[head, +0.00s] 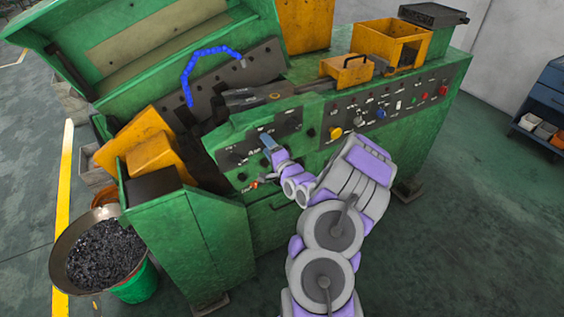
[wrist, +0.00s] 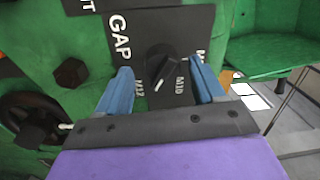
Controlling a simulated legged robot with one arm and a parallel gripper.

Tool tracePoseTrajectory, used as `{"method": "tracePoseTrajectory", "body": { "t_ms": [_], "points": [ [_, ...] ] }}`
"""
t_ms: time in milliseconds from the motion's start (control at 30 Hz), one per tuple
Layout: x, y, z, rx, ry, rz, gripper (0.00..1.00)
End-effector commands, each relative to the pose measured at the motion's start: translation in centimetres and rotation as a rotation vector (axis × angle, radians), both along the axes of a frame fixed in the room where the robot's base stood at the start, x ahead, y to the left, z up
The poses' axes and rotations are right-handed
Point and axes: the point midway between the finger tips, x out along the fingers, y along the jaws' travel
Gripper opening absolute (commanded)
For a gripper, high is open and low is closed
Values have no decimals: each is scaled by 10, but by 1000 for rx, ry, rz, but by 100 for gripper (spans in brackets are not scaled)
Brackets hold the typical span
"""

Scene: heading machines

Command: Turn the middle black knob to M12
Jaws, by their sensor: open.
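The black knob (wrist: 161,66) sits on a dark panel (wrist: 190,22) lettered GAP in the wrist view. Whether the fingertips reach knob depth is unclear. In the head view my gripper (head: 268,141) is at the machine's left control panel (head: 235,155), and I cannot make out the knob there.
A black bolt head (wrist: 71,72) and a dark round part (wrist: 35,118) are left of the panel in the wrist view. The green machine (head: 205,240) carries a right-hand panel (head: 400,105) with coloured buttons. A bowl of dark pieces (head: 60,262) stands at left.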

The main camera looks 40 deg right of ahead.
Motion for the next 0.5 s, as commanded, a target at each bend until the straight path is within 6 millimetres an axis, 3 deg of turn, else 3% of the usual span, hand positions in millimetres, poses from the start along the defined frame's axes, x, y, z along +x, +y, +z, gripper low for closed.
{"method": "tracePoseTrajectory", "body": {
  "t_ms": [500],
  "points": [
    [-77, 11, -6, 5, 1, -5, 68]
  ]
}}
